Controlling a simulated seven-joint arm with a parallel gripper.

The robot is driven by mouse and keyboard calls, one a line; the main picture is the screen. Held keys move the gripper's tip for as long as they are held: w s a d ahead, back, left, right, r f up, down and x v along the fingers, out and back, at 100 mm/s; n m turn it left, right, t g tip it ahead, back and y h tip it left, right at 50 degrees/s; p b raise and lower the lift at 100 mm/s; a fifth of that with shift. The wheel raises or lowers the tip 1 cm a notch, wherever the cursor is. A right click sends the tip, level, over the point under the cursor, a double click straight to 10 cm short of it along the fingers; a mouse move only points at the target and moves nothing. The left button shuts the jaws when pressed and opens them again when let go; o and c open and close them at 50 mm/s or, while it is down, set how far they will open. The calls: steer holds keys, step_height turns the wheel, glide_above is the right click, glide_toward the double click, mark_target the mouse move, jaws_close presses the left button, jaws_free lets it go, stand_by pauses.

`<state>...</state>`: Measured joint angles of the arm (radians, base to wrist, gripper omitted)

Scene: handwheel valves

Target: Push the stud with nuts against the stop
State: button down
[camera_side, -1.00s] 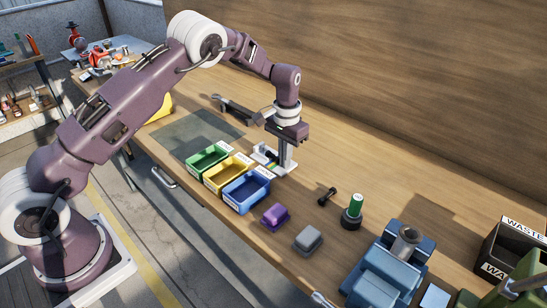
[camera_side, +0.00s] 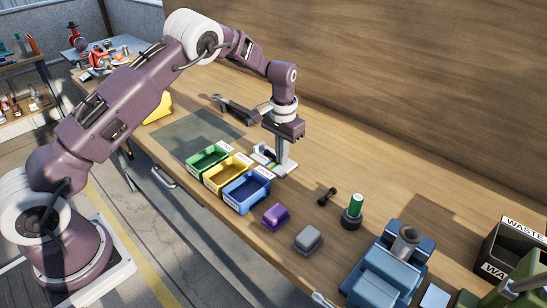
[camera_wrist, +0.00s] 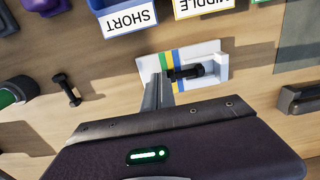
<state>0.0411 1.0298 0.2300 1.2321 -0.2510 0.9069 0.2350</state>
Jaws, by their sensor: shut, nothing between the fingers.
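The black stud with nuts (camera_wrist: 187,73) lies on a white gauge plate (camera_wrist: 150,66) with blue, yellow and green stripes. The stop (camera_wrist: 222,66) is the raised white block at the plate's right end in the wrist view. In the side view my gripper (camera_side: 281,169) stands at the gauge (camera_side: 262,157) and the stud is hard to make out.
Blue (camera_side: 246,190), yellow (camera_side: 227,173) and green (camera_side: 208,158) bins stand in front of the gauge. Another black stud (camera_side: 327,196) lies to the right, near a green cylinder (camera_side: 355,206).

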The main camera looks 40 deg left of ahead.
steer(key=shift+a, duration=1)
stand_by(0.3)
steer(key=shift+d, duration=0.4)
steer(key=shift+r, duration=3.55)
